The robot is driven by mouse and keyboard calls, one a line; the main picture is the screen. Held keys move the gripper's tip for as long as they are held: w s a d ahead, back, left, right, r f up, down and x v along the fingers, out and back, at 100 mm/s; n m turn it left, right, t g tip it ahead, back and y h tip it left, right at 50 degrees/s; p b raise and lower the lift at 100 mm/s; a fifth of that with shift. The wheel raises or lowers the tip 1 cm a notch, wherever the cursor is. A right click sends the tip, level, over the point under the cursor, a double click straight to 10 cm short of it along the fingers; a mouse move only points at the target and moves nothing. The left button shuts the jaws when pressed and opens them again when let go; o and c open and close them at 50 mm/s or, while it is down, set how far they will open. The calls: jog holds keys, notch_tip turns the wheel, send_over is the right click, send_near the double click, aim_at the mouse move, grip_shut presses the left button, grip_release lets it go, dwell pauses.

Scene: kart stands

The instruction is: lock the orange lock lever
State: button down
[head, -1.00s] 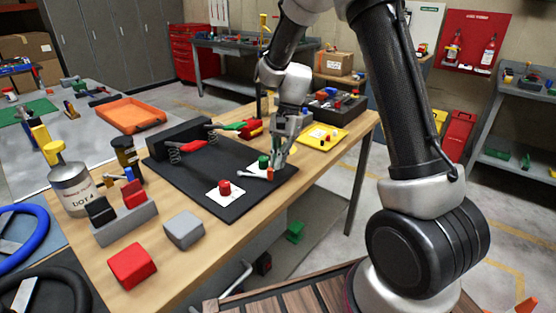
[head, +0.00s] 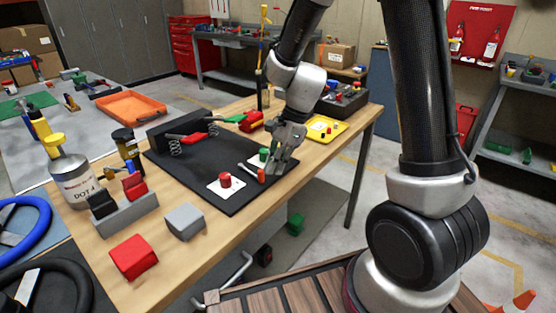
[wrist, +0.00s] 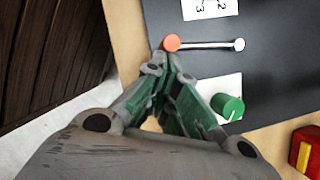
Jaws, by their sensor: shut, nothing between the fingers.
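The lock lever is a thin silver bar (head: 249,168) with an orange end (head: 261,176), low on the black board (head: 228,203), between the red knob (head: 224,180) and the green knob (head: 264,154). In the wrist view the orange end (wrist: 171,43) is at the left and the round silver end (wrist: 239,44) at the right. My gripper (head: 273,171) is shut and empty, low over the board beside the orange end. In the wrist view its fingertips (wrist: 165,62) are just short of the orange end; I cannot tell whether they touch it.
The green knob (wrist: 228,107) on its white card is close to the right of my fingers. Red-handled (head: 190,139) and green-handled levers stand at the board's back. A grey block (head: 185,221) and red block (head: 133,257) are in front.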

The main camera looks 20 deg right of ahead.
jog(key=shift+s+a+m+t, duration=0.4)
jog(key=shift+s+a+m, duration=0.3)
jog(key=shift+a+m, duration=0.25)
jog(key=shift+s+a, duration=0.35)
jog(key=shift+a, duration=0.15)
jog(key=d, duration=0.4)
jog(key=shift+s+d, duration=0.15)
jog(key=shift+s, duration=0.05)
jog(key=v, duration=1)
jog(key=shift+s, duration=0.2)
